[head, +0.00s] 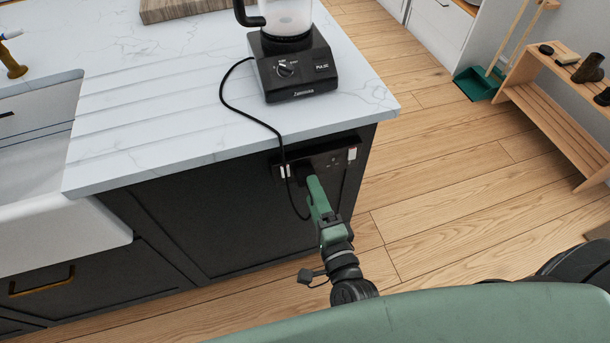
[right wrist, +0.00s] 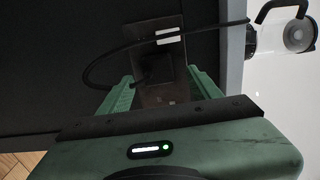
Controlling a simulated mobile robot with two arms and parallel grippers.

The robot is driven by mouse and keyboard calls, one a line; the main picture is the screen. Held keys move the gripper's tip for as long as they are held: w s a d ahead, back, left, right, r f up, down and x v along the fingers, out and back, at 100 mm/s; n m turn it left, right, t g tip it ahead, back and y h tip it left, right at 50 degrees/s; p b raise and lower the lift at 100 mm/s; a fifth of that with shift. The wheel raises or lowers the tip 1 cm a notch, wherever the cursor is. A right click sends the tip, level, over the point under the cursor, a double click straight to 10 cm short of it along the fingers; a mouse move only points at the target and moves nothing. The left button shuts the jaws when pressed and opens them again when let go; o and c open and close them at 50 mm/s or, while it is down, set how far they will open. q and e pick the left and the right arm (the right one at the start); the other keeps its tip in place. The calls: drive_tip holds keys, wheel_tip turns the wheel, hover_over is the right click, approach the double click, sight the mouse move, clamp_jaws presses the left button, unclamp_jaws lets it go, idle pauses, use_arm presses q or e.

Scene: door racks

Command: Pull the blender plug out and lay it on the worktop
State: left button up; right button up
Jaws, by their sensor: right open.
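The black blender (head: 290,62) stands upright on the white marble worktop (head: 180,115). Its black cord (head: 240,112) runs over the worktop edge and down to a dark socket plate (head: 336,162) on the island's end. In the right wrist view the dark plug (right wrist: 153,70) sits at the socket plate (right wrist: 168,24), with the cord looping out left. My right gripper (head: 312,184) is in front of the plate. In its wrist view its green fingers (right wrist: 160,78) are apart on either side of the plug; contact is not visible. My left gripper is out of view.
The worktop is clear left of the blender, with drain grooves sloping toward the white sink (head: 60,240). A wooden board (head: 185,8) lies at the back. A wooden rack (head: 560,110) and a green dustpan (head: 477,84) stand at the right; the wooden floor between is free.

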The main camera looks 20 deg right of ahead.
drive_tip(key=shift+w+a+p, duration=0.1)
drive_tip(key=shift+w+p, duration=0.2)
drive_tip(key=shift+w, duration=1.9)
drive_tip(key=shift+f, duration=0.15)
drive_tip(key=shift+c, duration=0.3)
clamp_jaws()
drive_tip(key=shift+s, duration=0.1)
drive_tip(key=s+p, duration=0.1)
drive_tip(key=s, duration=0.4)
drive_tip(key=shift+s, duration=0.4)
